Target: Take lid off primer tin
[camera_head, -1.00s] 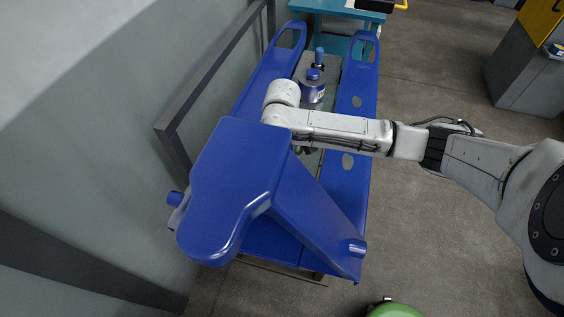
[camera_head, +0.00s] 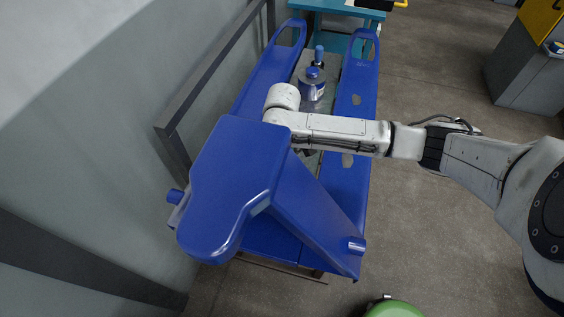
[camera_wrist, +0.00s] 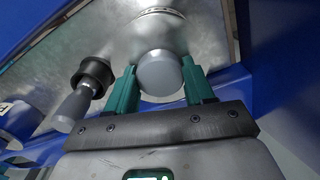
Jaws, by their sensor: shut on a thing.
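In the wrist view, the two teal fingers of my gripper (camera_wrist: 160,66) stand on either side of a smooth grey round piece (camera_wrist: 160,76) and are shut on it. It sits against a shiny metal surface (camera_wrist: 105,38), where a rounded metal rim shows just beyond it. I cannot tell for sure whether the grey piece is the lid of the primer tin. In the head view, the gripper and its hold are mostly hidden behind my arm and a large blue body.
The blue frame (camera_head: 248,182) has two long rails around a grey bed. A blue-capped container (camera_head: 312,91) and a dark blue-capped bottle (camera_head: 319,56) stand on the bed beyond my arm. A dark-collared grey item (camera_wrist: 76,104) is left of my fingers. A rail (camera_head: 215,70) borders the left.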

